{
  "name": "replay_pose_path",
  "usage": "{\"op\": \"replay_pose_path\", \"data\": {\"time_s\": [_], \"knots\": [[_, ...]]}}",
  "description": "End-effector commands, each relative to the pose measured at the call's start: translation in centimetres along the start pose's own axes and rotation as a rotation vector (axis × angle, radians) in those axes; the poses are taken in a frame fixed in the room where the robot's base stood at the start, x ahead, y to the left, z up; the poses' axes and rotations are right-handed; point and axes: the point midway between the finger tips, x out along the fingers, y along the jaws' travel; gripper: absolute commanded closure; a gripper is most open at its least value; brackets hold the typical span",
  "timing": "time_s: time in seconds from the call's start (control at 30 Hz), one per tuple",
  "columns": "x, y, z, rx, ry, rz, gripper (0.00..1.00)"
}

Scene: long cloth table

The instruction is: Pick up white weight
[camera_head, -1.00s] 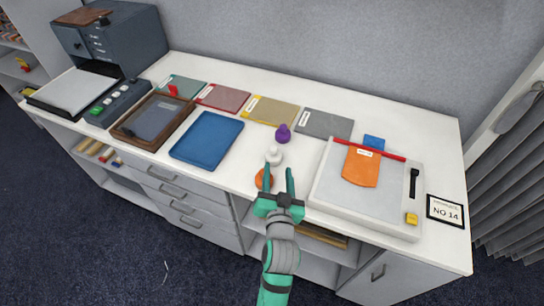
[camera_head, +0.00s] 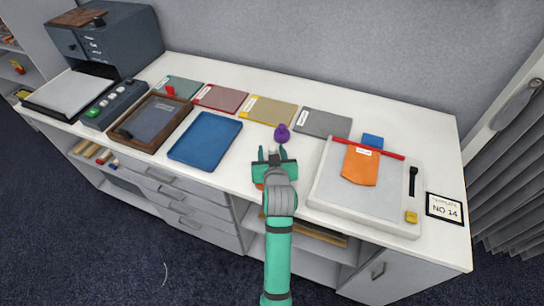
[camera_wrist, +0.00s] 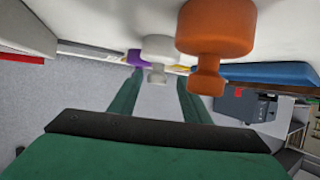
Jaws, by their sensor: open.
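The white weight (camera_wrist: 157,56) shows in the wrist view, which looks upside down, with its knob between the lines of my two fingers. In the head view my gripper hides most or all of it. My gripper (camera_head: 272,153) is open and empty, reaching low over the table from the front; its green fingers also show in the wrist view (camera_wrist: 160,82). I cannot tell whether the fingers have reached the weight's sides.
The orange weight (camera_wrist: 215,42) is close beside my gripper, mostly hidden in the head view. The purple weight (camera_head: 282,133) stands just behind. A blue pad (camera_head: 206,139) lies left; a white board with an orange pouch (camera_head: 360,166) lies right. Coloured sheets lie behind.

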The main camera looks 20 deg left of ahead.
Motion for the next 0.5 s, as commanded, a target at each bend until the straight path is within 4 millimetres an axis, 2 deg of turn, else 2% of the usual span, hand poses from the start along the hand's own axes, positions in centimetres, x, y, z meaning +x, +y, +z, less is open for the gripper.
{"op": "replay_pose_path", "data": {"time_s": [0.17, 0.5], "knots": [[1.1, 0.1, 0.0, 0.0, -0.001, 0.0, 0.56], [5.2, 0.4, 0.0, 0.001, 0.0, -0.001, 0.56]]}}
